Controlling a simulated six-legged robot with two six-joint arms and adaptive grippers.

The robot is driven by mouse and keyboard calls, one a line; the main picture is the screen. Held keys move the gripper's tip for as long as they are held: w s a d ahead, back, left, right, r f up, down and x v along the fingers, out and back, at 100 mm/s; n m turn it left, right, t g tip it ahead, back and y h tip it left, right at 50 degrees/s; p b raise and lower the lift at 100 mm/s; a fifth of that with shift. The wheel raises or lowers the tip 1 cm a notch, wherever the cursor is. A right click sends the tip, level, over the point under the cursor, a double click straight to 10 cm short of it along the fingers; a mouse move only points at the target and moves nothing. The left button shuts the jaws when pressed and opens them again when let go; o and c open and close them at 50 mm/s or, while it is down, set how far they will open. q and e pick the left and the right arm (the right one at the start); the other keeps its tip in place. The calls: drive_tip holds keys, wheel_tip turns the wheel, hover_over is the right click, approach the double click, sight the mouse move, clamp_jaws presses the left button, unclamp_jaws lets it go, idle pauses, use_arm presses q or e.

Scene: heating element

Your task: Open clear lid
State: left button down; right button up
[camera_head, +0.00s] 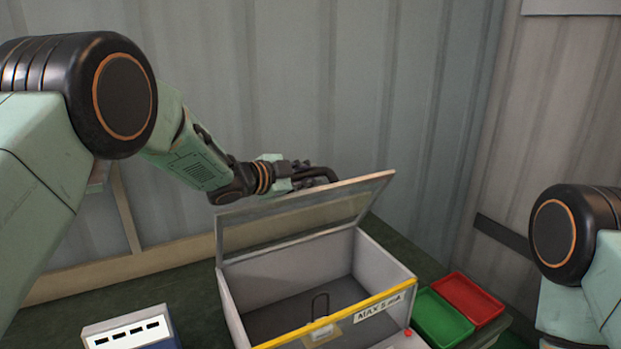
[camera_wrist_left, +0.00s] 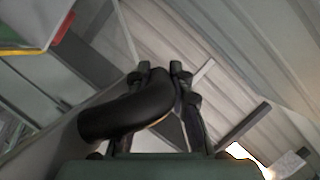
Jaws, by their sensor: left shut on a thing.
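The clear lid (camera_head: 300,222), a see-through pane in a pale frame, stands raised and tilted at the back edge of the grey box (camera_head: 385,262). Its black curved handle (camera_head: 321,173) is at the lid's top edge. My left gripper (camera_head: 303,175) is at that handle, behind the lid's top edge. In the left wrist view the handle (camera_wrist_left: 115,117) lies between the fingers of my left gripper (camera_wrist_left: 160,75), which is shut on it. My right gripper is out of view; only part of my right arm shows at the right.
A white and blue device (camera_head: 130,331) is at the front left. A corrugated wall (camera_head: 340,80) rises behind the dark table.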

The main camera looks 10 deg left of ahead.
use_arm(q)
drive_tip(key=shift+w+a+r+n+p, duration=0.25)
drive_tip(key=shift+w+a+n+p, duration=0.2)
drive_tip(key=shift+w+a, duration=0.4)
drive_tip(key=shift+w+d+g, duration=0.1)
drive_tip(key=shift+d+g, duration=0.05)
drive_tip(key=shift+g, duration=0.15)
drive_tip(key=c, duration=1.2)
unclamp_jaws()
drive_tip(key=shift+r, duration=0.1)
drive_tip(key=v, duration=1.2)
drive_tip(key=shift+f, duration=0.2)
